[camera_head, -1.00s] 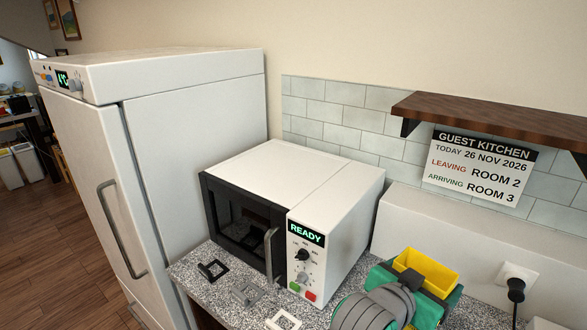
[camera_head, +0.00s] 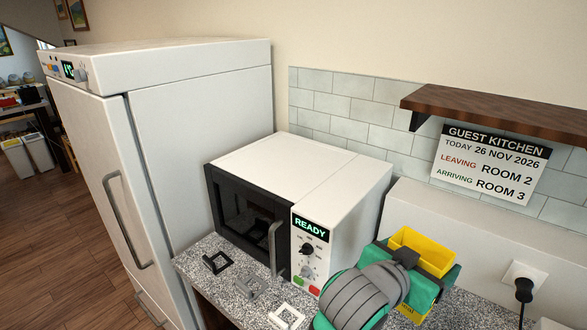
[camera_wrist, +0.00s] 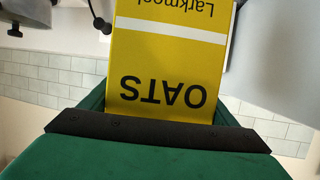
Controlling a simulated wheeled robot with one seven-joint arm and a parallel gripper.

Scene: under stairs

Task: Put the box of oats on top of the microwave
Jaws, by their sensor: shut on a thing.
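The yellow box of oats (camera_head: 423,246) is in my gripper (camera_head: 412,262), at the right front of the head view. In the wrist view the box (camera_wrist: 172,65) shows its "OATS" lettering upside down. My gripper is shut on it, and the green gripper body hides much of the box in the head view. The white microwave (camera_head: 340,178) stands on the counter to the left of my gripper. Its top is bare. Its black front has a grey handle, and its panel reads "READY". The box is to the right of the microwave in the picture, apart from its top.
A tall white fridge (camera_head: 205,135) stands left of the microwave. A dark wooden shelf (camera_head: 490,112) juts from the wall at upper right, above a sign (camera_head: 488,165). A plugged socket (camera_head: 524,280) is at right. Small square frames (camera_head: 287,315) lie on the speckled counter (camera_head: 205,250).

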